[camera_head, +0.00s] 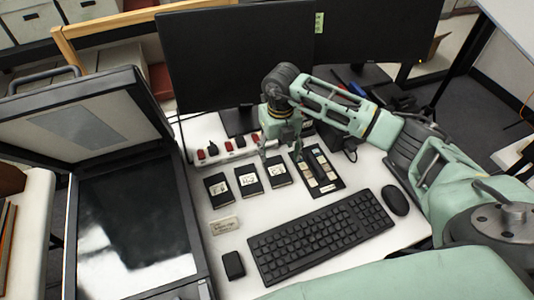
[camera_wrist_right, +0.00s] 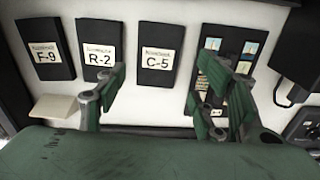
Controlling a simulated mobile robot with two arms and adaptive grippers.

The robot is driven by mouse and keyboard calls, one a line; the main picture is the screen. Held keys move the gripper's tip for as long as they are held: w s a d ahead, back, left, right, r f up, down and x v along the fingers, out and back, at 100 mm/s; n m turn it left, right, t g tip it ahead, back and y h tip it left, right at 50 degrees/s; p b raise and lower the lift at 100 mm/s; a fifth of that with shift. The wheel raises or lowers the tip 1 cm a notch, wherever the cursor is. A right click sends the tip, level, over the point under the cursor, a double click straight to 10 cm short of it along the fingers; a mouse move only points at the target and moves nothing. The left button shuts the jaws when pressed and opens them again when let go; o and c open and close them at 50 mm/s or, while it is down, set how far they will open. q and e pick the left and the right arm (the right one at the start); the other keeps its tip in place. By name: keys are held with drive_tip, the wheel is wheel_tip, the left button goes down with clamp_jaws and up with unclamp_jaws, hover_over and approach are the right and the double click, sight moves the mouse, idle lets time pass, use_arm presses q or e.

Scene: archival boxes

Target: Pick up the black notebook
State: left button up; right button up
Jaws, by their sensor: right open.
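Three black notebooks with white labels lie in a row on the white desk: F-9 (camera_head: 218,189) (camera_wrist_right: 45,50), R-2 (camera_head: 249,181) (camera_wrist_right: 99,42) and C-5 (camera_head: 278,172) (camera_wrist_right: 159,52). My right gripper (camera_head: 281,153) is open and empty, pointing down just behind and above C-5. In the right wrist view its spread fingers (camera_wrist_right: 165,80) stand on either side of C-5, with the left fingertip near R-2's lower right edge and the right one in front of a black panel. I cannot tell its exact height. My left gripper is not in view.
The black panel with several small cards (camera_head: 321,169) lies right of C-5. A keyboard (camera_head: 320,236), mouse (camera_head: 395,200) and small nameplate (camera_head: 224,226) are in front. Monitors (camera_head: 235,55) stand behind, and an open scanner (camera_head: 130,235) is at left.

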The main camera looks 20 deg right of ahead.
sight(277, 170)
wheel_tip(277, 170, down, 2)
drive_tip(key=shift+a+f, duration=0.1)
drive_tip(key=shift+s+f+p, duration=0.1)
drive_tip(key=shift+f+p, duration=0.25)
drive_tip(key=shift+p, duration=0.1)
drive_tip(key=shift+s+a+f+p, duration=0.15)
drive_tip(key=shift+f+p, duration=0.15)
drive_tip(key=shift+f, duration=0.3)
drive_tip(key=shift+s+f+p, duration=0.1)
drive_tip(key=shift+f+p, duration=0.2)
drive_tip(key=shift+f, duration=0.3)
drive_tip(key=shift+w+f, duration=0.2)
drive_tip(key=shift+f, duration=1)
drive_tip(key=c, duration=0.9)
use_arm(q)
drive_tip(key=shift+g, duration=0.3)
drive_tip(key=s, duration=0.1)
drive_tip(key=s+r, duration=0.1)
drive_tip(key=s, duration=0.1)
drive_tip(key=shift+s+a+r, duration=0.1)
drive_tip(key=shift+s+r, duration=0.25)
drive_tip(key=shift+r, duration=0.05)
use_arm(e)
drive_tip(key=shift+c, duration=0.5)
drive_tip(key=shift+r, duration=0.15)
